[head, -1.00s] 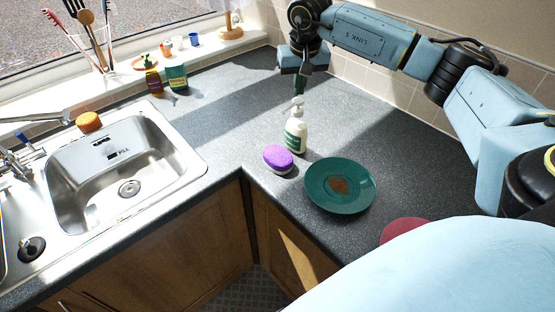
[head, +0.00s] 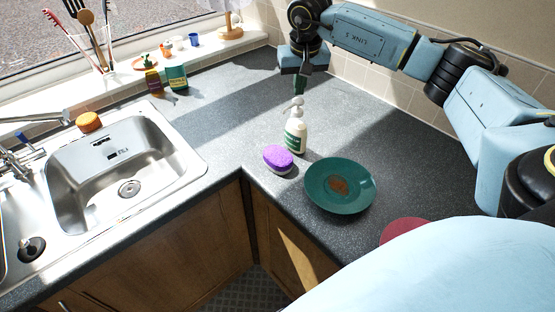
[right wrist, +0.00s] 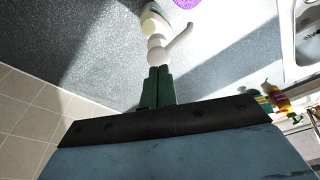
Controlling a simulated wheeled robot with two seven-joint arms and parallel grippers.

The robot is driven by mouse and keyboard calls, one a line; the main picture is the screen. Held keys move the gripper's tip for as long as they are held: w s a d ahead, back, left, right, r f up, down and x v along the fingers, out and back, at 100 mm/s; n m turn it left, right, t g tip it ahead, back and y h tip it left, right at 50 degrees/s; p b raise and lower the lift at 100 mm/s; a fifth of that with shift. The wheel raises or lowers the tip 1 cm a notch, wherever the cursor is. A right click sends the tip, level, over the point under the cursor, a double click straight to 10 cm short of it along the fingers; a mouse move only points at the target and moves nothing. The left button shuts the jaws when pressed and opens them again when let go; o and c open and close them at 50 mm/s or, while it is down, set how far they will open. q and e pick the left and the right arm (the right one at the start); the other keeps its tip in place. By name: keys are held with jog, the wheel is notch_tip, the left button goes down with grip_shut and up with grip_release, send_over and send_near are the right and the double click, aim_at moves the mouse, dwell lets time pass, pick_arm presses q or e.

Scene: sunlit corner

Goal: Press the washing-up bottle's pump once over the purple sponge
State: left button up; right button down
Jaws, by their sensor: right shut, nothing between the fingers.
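The white washing-up bottle (head: 295,137) stands upright on the dark worktop, its pump head on top and its green label facing front. The purple sponge (head: 278,157) lies just left of and in front of the bottle. My right gripper (head: 299,91) is shut and empty, with its dark green fingers pointing down right above the pump head. In the right wrist view the shut fingers (right wrist: 157,82) are close to the white pump head (right wrist: 157,50); I cannot tell whether they touch. The sponge (right wrist: 187,3) shows at that view's top edge. My left gripper is not in view.
A green plate (head: 323,195) with a brown stain lies right of the sponge, and a dark red round thing (head: 400,230) is partly hidden nearby. The steel sink (head: 80,190) is at the left. A green-labelled container (head: 177,78) stands by the window sill.

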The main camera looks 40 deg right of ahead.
jog(key=shift+f, duration=0.15)
dwell(0.3)
jog(key=shift+f+b, duration=0.8)
jog(key=shift+f, duration=0.5)
jog(key=shift+r+p, duration=1.1)
jog(key=shift+r, duration=0.35)
notch_tip(320, 180, up, 6)
jog(key=p, duration=0.5)
